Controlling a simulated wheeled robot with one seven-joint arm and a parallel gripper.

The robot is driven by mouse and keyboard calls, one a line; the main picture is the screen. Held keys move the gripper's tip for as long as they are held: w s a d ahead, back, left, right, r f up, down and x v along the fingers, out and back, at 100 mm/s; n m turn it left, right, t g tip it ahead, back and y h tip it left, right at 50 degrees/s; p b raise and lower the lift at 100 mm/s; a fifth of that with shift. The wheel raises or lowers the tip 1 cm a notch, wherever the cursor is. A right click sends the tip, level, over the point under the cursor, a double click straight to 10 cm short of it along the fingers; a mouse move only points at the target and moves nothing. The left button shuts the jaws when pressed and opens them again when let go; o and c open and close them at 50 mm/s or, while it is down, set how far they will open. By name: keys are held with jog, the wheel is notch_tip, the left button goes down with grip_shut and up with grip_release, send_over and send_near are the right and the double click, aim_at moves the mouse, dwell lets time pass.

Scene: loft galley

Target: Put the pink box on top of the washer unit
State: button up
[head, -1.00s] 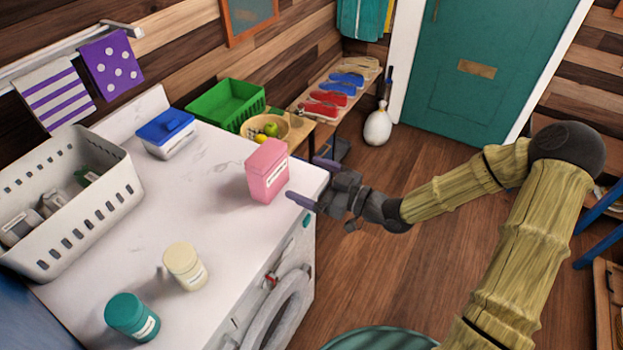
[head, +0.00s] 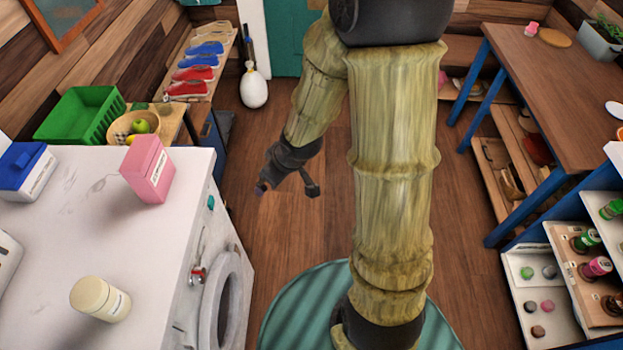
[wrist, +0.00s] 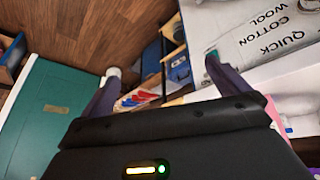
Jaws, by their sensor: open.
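The pink box (head: 148,170), with a white label, stands upright on the white top of the washer unit (head: 150,245), near its far right corner. My gripper (head: 263,186) is apart from it, to the right of the washer unit and over the floor. In the wrist view my gripper (wrist: 161,66) is open with nothing between its fingers. The washer unit's printed front (wrist: 265,35) is close by the right finger there. A sliver of pink shows at the wrist view's right edge, mostly hidden by my gripper.
A cream jar (head: 100,299) and a blue-lidded tub (head: 24,170) share the washer top. A green basket (head: 82,116) and a fruit bowl (head: 135,125) stand behind. A blue-legged table (head: 560,75) and a shelf (head: 560,300) are at right.

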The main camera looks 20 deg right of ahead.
jog(key=s+d+r+m+g+h, duration=0.2)
jog(key=s+d+r+m, duration=0.3)
jog(key=s, duration=0.4)
jog(key=shift+s+r+m, duration=0.2)
jog(key=shift+r+m, duration=0.5)
jog(key=shift+r, duration=0.05)
